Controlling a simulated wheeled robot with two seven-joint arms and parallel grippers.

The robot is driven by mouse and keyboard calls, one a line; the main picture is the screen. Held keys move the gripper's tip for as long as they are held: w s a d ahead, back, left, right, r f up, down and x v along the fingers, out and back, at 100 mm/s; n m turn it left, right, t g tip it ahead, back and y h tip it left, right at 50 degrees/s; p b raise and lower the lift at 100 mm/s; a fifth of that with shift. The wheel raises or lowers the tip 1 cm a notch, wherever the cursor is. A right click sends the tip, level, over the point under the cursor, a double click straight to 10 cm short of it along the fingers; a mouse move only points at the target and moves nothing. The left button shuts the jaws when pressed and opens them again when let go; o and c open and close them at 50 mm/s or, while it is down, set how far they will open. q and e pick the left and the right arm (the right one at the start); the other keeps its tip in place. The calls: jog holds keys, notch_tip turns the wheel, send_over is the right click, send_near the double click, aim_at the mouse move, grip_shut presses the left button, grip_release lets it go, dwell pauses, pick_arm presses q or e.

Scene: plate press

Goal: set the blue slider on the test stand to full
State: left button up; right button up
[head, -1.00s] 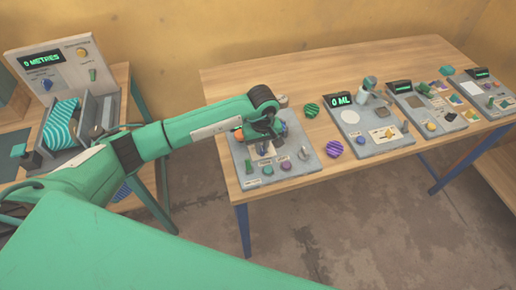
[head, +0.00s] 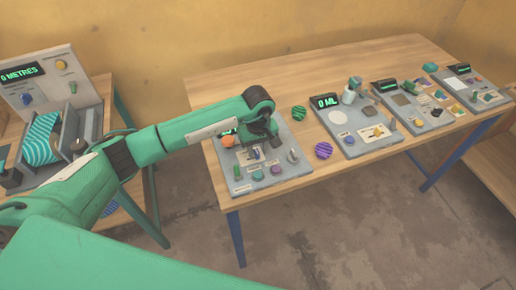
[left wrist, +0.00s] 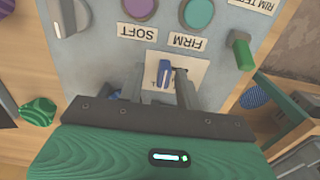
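The test stand is a grey panel (head: 226,183) on the wooden table, partly covered by my left arm in the head view. The blue slider (left wrist: 164,74) stands on a pale label plate in the left wrist view; in the head view it is small and close to my gripper. My left gripper (left wrist: 160,82) points down at the panel with its fingers apart, one on each side of the slider. Gaps show between slider and fingers; whether the fingertips reach its height I cannot tell. My right gripper is not in view.
Around the slider are a purple button (left wrist: 139,8), a teal button (left wrist: 197,12), a green lever (left wrist: 241,52) and a silver knob (left wrist: 68,14). More panels stand further right.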

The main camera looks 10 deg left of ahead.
pick_arm(q)
notch_tip(320, 180, up, 14)
jog(key=b, duration=0.3)
jog(key=shift+b, duration=0.3)
jog(key=shift+f, duration=0.15)
